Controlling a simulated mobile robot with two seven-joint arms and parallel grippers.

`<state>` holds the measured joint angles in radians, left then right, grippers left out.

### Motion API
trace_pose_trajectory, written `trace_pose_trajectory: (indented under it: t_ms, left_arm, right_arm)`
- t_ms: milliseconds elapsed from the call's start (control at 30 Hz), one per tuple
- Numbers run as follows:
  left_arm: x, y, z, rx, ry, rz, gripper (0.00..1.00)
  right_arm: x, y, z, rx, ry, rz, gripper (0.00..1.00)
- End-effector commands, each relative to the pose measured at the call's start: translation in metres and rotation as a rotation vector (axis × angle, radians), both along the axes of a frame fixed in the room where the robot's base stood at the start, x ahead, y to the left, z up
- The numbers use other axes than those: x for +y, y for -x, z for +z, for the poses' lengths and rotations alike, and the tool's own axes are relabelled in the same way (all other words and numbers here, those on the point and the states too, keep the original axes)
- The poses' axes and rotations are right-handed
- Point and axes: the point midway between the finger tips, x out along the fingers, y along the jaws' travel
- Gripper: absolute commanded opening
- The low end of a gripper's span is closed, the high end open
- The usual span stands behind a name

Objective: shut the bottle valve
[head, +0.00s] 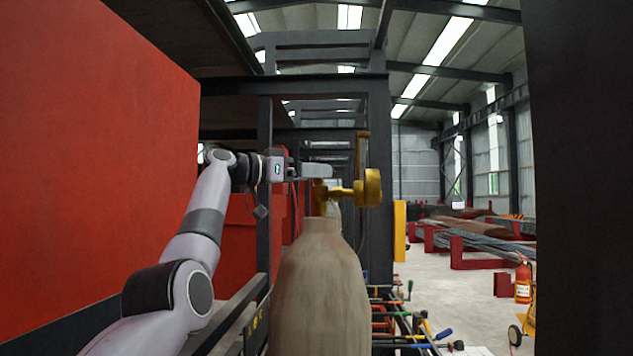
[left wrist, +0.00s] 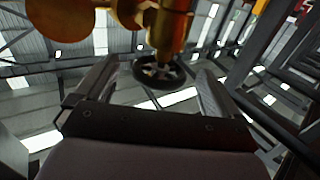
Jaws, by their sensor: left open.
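The gas bottle (head: 320,290) is a tall, upright, grey-brown cylinder in the middle of the head view. A brass valve (head: 345,193) sits on its top, with a round brass part (head: 372,187) sticking out to the right. My left gripper (head: 328,171) comes in from the left at the valve's height, beside its upper part. In the left wrist view the open fingers (left wrist: 160,85) stand either side of a dark spoked handwheel (left wrist: 160,75) under the brass body (left wrist: 165,25). The wheel lies near the fingertips; I cannot tell whether they touch it. My right gripper is not in view.
A large red panel (head: 90,150) fills the left side. Dark steel posts (head: 378,200) stand close behind the bottle. Coloured-handled tools (head: 410,325) lie low at its right. A fire extinguisher (head: 523,282) stands at far right; the floor (head: 455,300) before it is clear.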

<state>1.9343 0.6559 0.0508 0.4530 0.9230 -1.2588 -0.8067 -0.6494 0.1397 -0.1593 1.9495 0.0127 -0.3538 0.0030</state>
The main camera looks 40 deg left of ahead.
Motion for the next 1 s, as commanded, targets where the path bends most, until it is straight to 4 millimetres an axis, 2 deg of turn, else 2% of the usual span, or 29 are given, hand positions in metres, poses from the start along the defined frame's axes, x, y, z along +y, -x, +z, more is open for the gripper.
trace_pose_trajectory:
  t_ms: [33, 100, 300, 1000]
  left_arm:
    - [0.004, 0.009, -0.004, -0.005, -0.002, 0.004, 0.96]
    - [0.007, 0.019, -0.004, -0.003, -0.001, 0.003, 0.96]
    - [0.013, 0.04, -0.002, 0.0, 0.0, 0.001, 0.96]
    - [0.013, 0.042, -0.001, 0.002, 0.0, 0.0, 0.96]
  right_arm:
    - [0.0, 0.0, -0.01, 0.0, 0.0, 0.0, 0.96]
    - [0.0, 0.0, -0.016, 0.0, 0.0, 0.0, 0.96]
    - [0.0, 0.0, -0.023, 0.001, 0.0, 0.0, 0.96]
    - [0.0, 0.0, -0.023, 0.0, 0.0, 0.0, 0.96]
